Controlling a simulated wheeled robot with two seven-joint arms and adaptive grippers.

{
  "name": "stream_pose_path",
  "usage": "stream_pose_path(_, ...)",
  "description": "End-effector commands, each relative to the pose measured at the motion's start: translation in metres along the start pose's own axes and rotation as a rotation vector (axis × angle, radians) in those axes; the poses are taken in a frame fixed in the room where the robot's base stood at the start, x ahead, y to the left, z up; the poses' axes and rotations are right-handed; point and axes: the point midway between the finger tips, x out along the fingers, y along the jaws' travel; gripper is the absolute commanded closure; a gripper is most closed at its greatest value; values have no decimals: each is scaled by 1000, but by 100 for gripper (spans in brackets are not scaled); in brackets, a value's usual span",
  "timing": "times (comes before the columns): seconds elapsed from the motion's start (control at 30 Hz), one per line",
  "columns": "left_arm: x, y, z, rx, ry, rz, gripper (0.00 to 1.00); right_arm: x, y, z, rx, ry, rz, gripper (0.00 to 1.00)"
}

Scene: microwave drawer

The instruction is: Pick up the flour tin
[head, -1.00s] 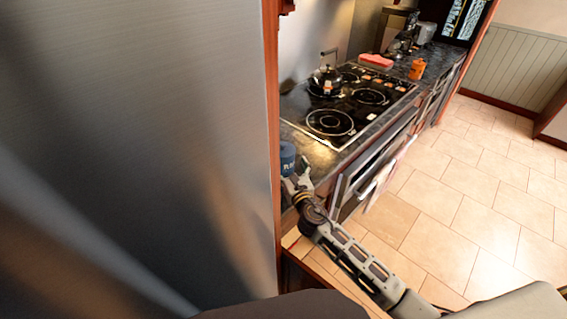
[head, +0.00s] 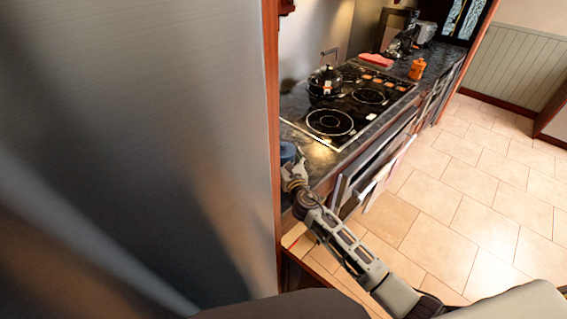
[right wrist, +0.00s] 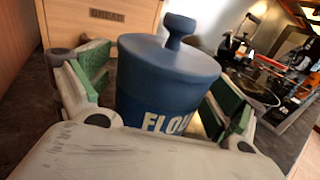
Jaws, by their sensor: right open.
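The flour tin (right wrist: 165,85) is a blue canister with a knobbed lid and pale lettering reading "FLOU". In the right wrist view it stands between the two green-padded fingers of my right gripper (right wrist: 155,95), which is open around it. A gap shows on the left side; contact on the right cannot be told. In the head view the tin (head: 287,152) stands on the near end of the counter, partly hidden by my right gripper (head: 293,172) and the steel panel edge. My left gripper is not in view.
A wooden bread box (right wrist: 105,18) stands behind the tin. The black hob (head: 335,115) with a kettle (head: 325,82) lies farther along the counter. An orange bottle (head: 417,69) stands beyond. A tall steel panel (head: 150,140) fills the left. The tiled floor (head: 460,220) is clear.

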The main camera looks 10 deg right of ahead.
Motion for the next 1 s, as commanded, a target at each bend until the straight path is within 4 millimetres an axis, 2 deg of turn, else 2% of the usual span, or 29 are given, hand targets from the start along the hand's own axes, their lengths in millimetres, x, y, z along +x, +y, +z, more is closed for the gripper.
stream_pose_path(0.3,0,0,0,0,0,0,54,0,0,0,0,0,0,6)
stream_pose_path(0.33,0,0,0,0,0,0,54,0,0,0,0,0,0,9)
stream_pose_path(1.0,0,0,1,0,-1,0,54,0,0,0,0,0,0,94)
